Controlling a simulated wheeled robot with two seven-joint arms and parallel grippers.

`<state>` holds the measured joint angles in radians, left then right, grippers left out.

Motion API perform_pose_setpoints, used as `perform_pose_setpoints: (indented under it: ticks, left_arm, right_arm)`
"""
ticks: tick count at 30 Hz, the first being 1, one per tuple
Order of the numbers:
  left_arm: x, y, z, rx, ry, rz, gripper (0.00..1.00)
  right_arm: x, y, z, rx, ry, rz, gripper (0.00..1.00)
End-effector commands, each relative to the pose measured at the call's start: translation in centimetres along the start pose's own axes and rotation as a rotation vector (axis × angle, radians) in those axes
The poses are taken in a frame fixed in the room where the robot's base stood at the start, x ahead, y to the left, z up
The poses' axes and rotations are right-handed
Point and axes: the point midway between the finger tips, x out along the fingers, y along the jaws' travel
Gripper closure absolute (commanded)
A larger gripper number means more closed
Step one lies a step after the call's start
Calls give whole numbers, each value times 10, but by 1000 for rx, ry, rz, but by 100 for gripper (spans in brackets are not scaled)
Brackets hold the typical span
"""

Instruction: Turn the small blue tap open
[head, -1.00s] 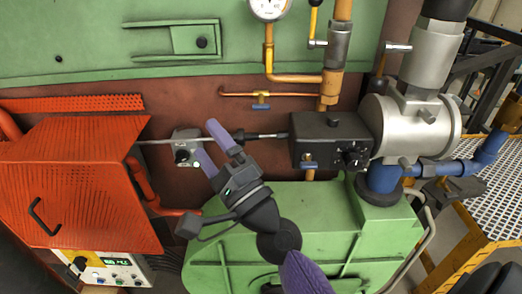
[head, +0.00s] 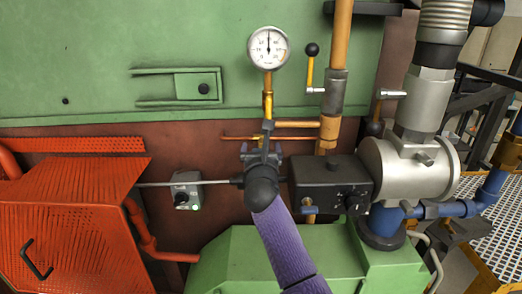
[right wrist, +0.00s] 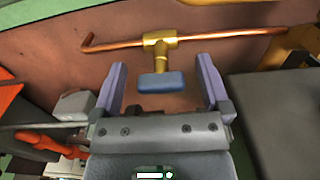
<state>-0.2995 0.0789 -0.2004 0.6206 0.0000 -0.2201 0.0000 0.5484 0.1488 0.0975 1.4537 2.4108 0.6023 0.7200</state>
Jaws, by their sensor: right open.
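The small blue tap (right wrist: 162,82) shows in the right wrist view, a flat blue handle below a brass body on a thin copper pipe (right wrist: 108,46). My right gripper (right wrist: 161,67) is open and empty. Its two purple fingers stand left and right of the blue handle in that view, with gaps on both sides. I cannot tell how deep the handle lies between them. In the head view my right gripper (head: 262,150) is in front of the copper pipe and hides most or all of the tap. My left gripper is not in view.
A black box (head: 328,180) with knobs is close right of my gripper, with another blue-handled valve (head: 309,209) under it. A pressure gauge (head: 268,48) is above. A grey switch box (head: 186,190) and red perforated guard (head: 70,200) are left.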

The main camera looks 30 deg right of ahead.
Motion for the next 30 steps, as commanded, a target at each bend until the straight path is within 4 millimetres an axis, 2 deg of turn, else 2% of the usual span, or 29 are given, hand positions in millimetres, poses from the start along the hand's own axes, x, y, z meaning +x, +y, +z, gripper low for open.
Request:
perform_pose_setpoints:
  ticks: [6,18,20,30]
  left_arm:
    - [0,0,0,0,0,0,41]
    - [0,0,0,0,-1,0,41]
    - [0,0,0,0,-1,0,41]
    - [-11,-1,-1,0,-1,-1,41]
  right_arm:
    - [0,0,0,-1,0,0,3]
    - [0,0,0,-2,-1,0,88]
    - [0,0,0,-2,-1,0,97]
    - [0,0,3,-71,0,0,97]
